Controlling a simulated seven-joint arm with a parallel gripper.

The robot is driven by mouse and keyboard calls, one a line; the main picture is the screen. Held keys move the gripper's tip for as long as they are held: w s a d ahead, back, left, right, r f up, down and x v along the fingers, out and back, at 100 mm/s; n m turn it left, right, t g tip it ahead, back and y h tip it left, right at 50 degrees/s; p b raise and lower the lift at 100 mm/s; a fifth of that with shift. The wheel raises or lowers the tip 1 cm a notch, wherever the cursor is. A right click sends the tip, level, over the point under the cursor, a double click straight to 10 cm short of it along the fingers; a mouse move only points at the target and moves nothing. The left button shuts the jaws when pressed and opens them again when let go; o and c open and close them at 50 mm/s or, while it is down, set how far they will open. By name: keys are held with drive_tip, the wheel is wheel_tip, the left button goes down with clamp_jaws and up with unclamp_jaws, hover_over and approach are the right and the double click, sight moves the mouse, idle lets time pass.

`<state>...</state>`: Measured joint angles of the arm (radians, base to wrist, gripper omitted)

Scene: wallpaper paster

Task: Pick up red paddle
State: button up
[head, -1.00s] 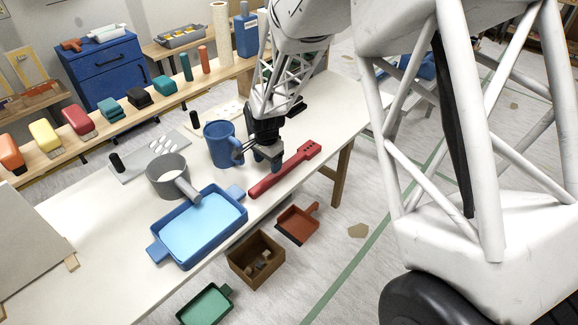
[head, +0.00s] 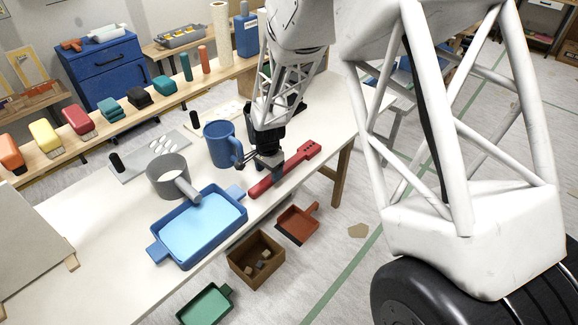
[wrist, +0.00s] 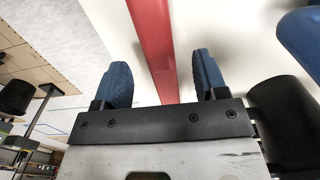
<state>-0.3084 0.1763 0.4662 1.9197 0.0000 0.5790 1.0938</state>
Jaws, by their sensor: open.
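The red paddle (head: 299,161) lies flat on the white table, slanting from lower left to upper right near the front edge. My gripper (head: 278,172) is over the middle of the paddle in the head view and hides part of it. In the wrist view, the paddle's red bar (wrist: 154,45) runs between the two blue fingertips of my open gripper (wrist: 163,85). There is space on both sides of the bar. I cannot tell whether the fingertips touch the table.
A blue mug (head: 222,146) stands close to the left of my gripper. A grey pot (head: 168,177) and a blue tray (head: 157,252) of light blue liquid are further left. Below the table's front edge are a wooden box (head: 242,277) and a red-brown dustpan (head: 296,222).

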sight(269, 178)
drive_tip(key=shift+f, duration=1.9)
drive_tip(key=shift+c, duration=0.5)
drive_tip(key=c, duration=0.9)
